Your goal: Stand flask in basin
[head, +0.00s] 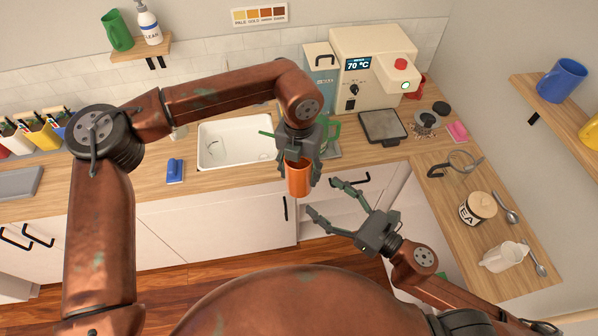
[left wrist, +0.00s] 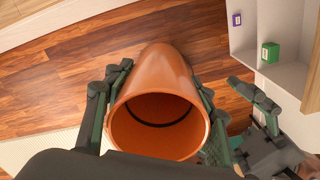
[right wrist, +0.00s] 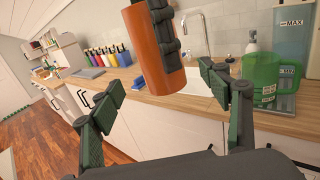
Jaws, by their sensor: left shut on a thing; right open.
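The orange flask (head: 298,178) is a tall open cylinder. My left gripper (head: 300,150) is shut on it, with one finger on each side. In the left wrist view the flask (left wrist: 155,75) has its open mouth towards the camera. It hangs in the air in front of the counter's edge and looks nearly upright in the right wrist view (right wrist: 157,60). The basin (head: 234,143) is a white sink set in the counter, behind and left of the flask, with its near bottom bare. My right gripper (head: 325,199) is open and empty, below and right of the flask.
A green jug (right wrist: 272,75) stands on the counter right of the basin, partly hidden by my left gripper in the head view. A blue brush (head: 175,170) lies left of the basin. The machine (head: 368,70) stands at the back right. Open shelves (head: 335,217) lie under the counter.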

